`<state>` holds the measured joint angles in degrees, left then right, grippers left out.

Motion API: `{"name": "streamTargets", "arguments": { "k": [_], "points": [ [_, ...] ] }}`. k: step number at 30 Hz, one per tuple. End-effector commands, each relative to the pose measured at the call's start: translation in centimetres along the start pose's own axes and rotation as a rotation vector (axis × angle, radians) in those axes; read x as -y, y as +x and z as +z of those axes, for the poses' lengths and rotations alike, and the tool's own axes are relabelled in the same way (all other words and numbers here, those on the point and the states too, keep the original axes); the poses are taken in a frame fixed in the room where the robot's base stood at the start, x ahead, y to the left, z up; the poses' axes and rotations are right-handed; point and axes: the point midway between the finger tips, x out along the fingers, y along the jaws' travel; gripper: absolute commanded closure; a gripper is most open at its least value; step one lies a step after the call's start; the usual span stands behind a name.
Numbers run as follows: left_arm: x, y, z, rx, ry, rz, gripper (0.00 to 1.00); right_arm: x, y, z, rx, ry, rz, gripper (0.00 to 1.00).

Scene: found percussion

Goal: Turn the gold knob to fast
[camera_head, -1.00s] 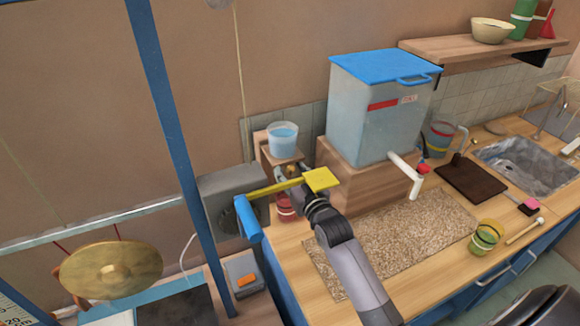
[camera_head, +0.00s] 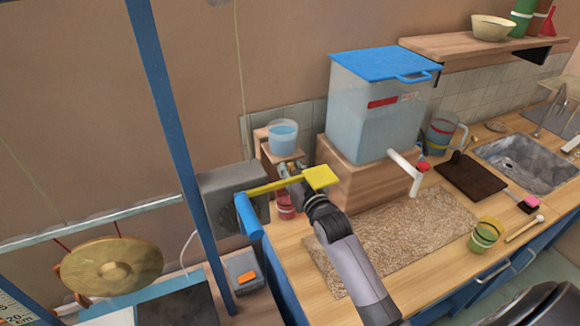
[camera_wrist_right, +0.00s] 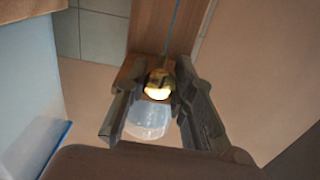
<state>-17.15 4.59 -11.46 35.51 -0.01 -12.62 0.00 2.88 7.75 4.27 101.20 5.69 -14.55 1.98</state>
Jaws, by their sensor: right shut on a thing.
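The gold knob (camera_wrist_right: 158,84) sits between my right fingers in the wrist view, on the front of a wooden stand (camera_wrist_right: 150,38). My right gripper (camera_wrist_right: 152,88) is shut on it, with one finger on each side. In the head view, my right gripper (camera_head: 287,170) reaches the stand just below a cup of blue water (camera_head: 283,137), where its fingers mostly hide the knob. No fast marking can be read in either view. My left gripper is not in view.
A yellow paddle (camera_head: 321,177) on an arm with a blue cylinder (camera_head: 248,215) lies close to my right wrist. A large blue-lidded tank (camera_head: 372,110) stands to the right. A red container (camera_head: 285,205) is below the gripper. The speckled mat (camera_head: 400,240) is clear.

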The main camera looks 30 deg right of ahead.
Motion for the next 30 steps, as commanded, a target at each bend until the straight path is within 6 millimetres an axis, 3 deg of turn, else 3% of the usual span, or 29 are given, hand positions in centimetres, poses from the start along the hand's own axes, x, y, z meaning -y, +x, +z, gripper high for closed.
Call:
{"name": "streamTargets", "arguments": {
  "k": [5, 10, 17, 18, 26, 30],
  "points": [
    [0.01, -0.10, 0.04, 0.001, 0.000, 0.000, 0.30, 0.00, 0.00, -0.04, 0.000, -0.015, 0.000, 1.00],
    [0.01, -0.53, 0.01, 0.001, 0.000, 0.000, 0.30, -0.06, 0.03, -0.13, -0.001, -0.136, 0.000, 1.00],
    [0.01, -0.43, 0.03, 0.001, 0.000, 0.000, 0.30, -0.05, 0.04, -0.06, -0.001, -0.140, 0.001, 1.00],
    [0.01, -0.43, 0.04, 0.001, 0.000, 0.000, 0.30, -0.05, 0.04, -0.06, -0.001, -0.140, 0.001, 0.74],
    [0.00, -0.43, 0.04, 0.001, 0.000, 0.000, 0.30, -0.03, 0.04, -0.04, -0.001, -0.139, 0.001, 0.57],
    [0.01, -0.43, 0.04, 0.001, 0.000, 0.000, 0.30, -0.03, 0.04, -0.03, 0.000, -0.138, 0.001, 0.56]
  ]
}}
